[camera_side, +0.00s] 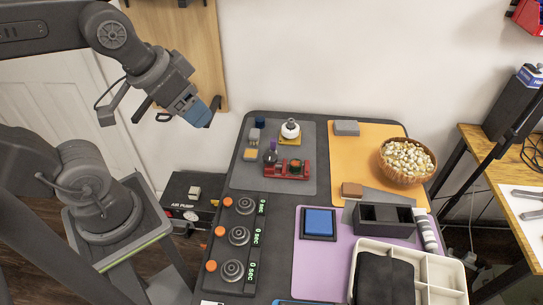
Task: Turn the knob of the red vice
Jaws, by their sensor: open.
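The red vice (286,172) sits on the grey mat (238,178) at the back left of the table. A small green and orange piece (296,165) shows between its jaws. A dark round part, which may be the knob (270,157), is at its left end. A purple upright thing (273,145) stands at that end and partly covers it. My gripper (187,113) is open and empty. It hangs high, up and left of the vice, well apart from it and outside the table's left edge.
A white and black round item on a yellow base (290,131) stands close behind the vice. Small blocks (252,140) lie to its left. Several dials with orange buttons (239,236) line the table's left front. A wooden bowl (407,160) stands at the right. The mat's front strip is clear.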

